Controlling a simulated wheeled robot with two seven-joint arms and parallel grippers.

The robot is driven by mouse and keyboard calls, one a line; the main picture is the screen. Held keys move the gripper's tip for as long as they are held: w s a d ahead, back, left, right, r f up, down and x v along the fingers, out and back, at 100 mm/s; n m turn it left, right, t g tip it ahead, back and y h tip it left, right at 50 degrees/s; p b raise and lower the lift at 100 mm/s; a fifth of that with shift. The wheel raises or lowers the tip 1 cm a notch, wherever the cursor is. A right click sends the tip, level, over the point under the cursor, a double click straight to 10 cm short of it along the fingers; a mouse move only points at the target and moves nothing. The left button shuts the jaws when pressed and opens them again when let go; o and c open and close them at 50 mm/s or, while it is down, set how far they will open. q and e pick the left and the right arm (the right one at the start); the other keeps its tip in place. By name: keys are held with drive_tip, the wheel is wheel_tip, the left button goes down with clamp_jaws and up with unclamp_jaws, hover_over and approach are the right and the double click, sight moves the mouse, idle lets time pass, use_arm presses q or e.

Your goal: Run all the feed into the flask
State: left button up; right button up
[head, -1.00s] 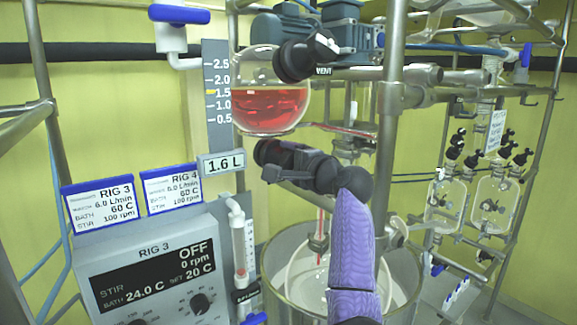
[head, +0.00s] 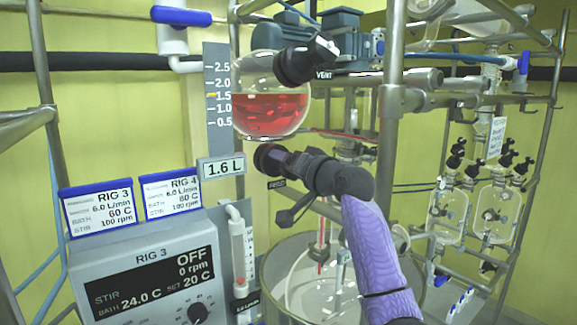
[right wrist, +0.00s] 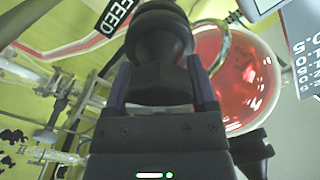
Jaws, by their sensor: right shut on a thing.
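The round glass feed vessel (head: 270,110) holds red liquid, and a display (head: 220,168) beside it reads 1.6 L. Below it is the black feed valve, tagged FEED (head: 277,184). My right gripper (head: 292,172) comes up from the lower right at this valve. In the right wrist view my right gripper (right wrist: 160,85) is shut on the black feed valve knob (right wrist: 158,45). A thin red line (head: 320,258) shows lower down, above the glass flask (head: 308,292) in the metal bath; my arm partly hides the flask. My left gripper is not in view.
A black VENT valve (head: 303,60) is at the vessel's upper right. The RIG 3 control box (head: 145,265) stands at lower left, showing OFF and 0 rpm. A steel post (head: 392,120) rises close to my right arm. More glassware (head: 492,210) hangs at right.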

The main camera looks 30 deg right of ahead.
drive_tip(key=n, duration=0.5)
drive_tip(key=shift+a+f+n, duration=0.1)
drive_tip(key=shift+f+n, duration=0.05)
drive_tip(key=shift+n, duration=0.15)
drive_tip(key=n+p, duration=0.1)
drive_tip(key=n, duration=0.3)
drive_tip(key=n+p, duration=0.2)
drive_tip(key=n, duration=0.3)
drive_tip(key=shift+a, duration=0.1)
drive_tip(key=n+p, duration=0.2)
drive_tip(key=n, duration=0.1)
drive_tip(key=shift+n, duration=0.3)
drive_tip(key=n+p, duration=0.1)
drive_tip(key=n, duration=0.1)
drive_tip(key=shift+n+p, duration=0.3)
drive_tip(key=shift+n, duration=0.1)
drive_tip(key=n, duration=0.3)
drive_tip(key=shift+a+f+n, duration=0.1)
drive_tip(key=shift+f+n, duration=0.05)
drive_tip(key=shift+n, duration=0.15)
drive_tip(key=n, duration=0.5)
drive_tip(key=shift+f+n, duration=0.1)
drive_tip(key=shift+n, duration=0.2)
drive_tip(key=n, duration=0.4)
drive_tip(key=shift+f+n, duration=0.1)
drive_tip(key=shift+n, duration=2.4)
